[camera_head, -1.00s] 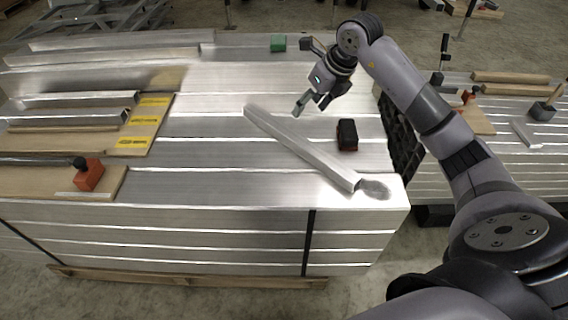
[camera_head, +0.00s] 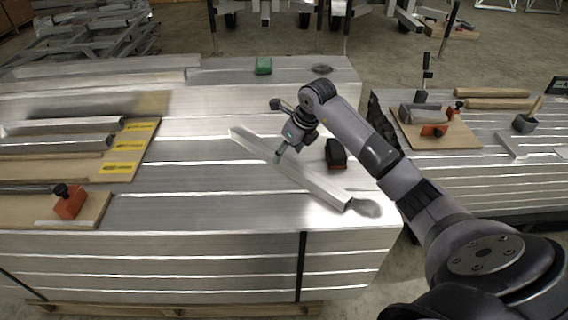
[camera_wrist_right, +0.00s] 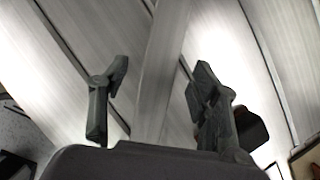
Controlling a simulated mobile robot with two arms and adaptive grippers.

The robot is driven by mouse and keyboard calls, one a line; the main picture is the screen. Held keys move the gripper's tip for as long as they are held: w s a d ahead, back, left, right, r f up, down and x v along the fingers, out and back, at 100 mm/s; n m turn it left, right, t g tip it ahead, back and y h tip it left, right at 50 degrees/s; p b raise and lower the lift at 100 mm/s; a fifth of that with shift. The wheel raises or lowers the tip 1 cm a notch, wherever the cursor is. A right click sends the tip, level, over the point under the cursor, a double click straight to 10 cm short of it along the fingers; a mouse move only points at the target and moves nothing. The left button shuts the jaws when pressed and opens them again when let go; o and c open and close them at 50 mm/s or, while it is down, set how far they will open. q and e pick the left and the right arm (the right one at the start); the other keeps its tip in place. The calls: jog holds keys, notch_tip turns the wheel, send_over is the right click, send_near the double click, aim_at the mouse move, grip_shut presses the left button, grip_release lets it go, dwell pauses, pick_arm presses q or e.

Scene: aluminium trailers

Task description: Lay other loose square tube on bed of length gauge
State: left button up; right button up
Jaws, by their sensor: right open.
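A loose square tube (camera_head: 316,183) lies diagonally across the aluminium stack in the head view. My right gripper (camera_head: 281,156) is open above the tube, nearer its far end. In the right wrist view, the tube (camera_wrist_right: 163,65) runs between the two spread fingers (camera_wrist_right: 155,105); I cannot tell whether they touch it. Other square tubes (camera_head: 60,144) lie on a board with yellow labels (camera_head: 130,150) at the left. A wooden board (camera_head: 25,207) with an orange block and black knob (camera_head: 69,201) is at front left. Which fixture is the length gauge is unclear. My left gripper is out of view.
A black and red object (camera_head: 336,154) lies close to the tube's right side. A green block (camera_head: 263,66) is at the stack's back. A second stack at right holds a board with an orange clamp (camera_head: 434,130), wooden bars (camera_head: 498,104) and a grey pot (camera_head: 524,124).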

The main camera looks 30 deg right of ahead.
aim_at(284, 157)
jog(key=x, duration=0.4)
jog(key=shift+f, duration=0.2)
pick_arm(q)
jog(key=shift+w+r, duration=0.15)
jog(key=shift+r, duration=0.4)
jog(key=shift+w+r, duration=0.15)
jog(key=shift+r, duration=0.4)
pick_arm(e)
jog(key=shift+c, duration=0.3)
grip_shut()
jog(key=shift+d+r, duration=0.1)
jog(key=shift+r, duration=0.05)
